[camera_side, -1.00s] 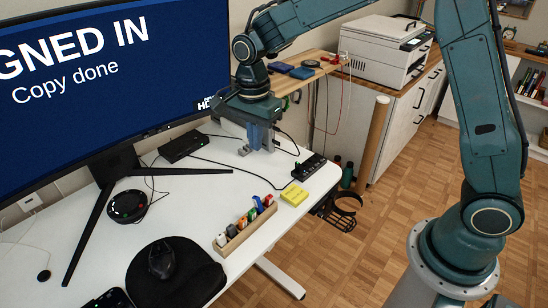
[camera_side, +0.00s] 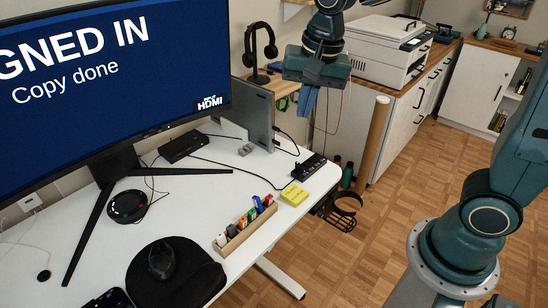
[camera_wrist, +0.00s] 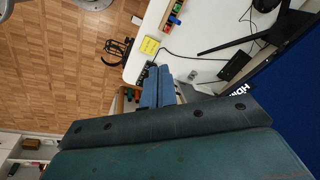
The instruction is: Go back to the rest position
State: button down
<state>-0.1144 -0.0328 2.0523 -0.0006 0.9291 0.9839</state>
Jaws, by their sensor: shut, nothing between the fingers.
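My gripper (camera_side: 309,100) hangs in the air at the upper middle of the side view, to the right of the desk's back corner. Its blue fingers point down, are together and hold nothing. In the wrist view the fingers (camera_wrist: 152,86) are side by side, with the desk edge below them. The white desk (camera_side: 225,200) stands below and to the left of the gripper, well apart from it.
A large monitor (camera_side: 110,60) stands at the left. A grey upright panel (camera_side: 247,112), a small grey piece (camera_side: 246,149), a black hub (camera_side: 308,167), yellow notes (camera_side: 295,195) and a wooden tray (camera_side: 246,224) are on the desk. A printer (camera_side: 390,48) stands behind. Open floor lies at right.

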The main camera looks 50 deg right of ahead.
jog(key=s+d+r+n+t, duration=0.1)
jog(key=s+d+n, duration=0.1)
jog(key=s+n, duration=0.3)
jog(key=s+d+r+n+t, duration=0.1)
jog(key=s+n, duration=0.4)
jog(key=s, duration=0.7)
jog(key=shift+d+r+t, duration=0.15)
jog(key=shift+d+t, duration=0.35)
jog(key=shift+t, duration=0.2)
jog(key=c, duration=1.8)
grip_release()
jog(key=shift+w, duration=0.1)
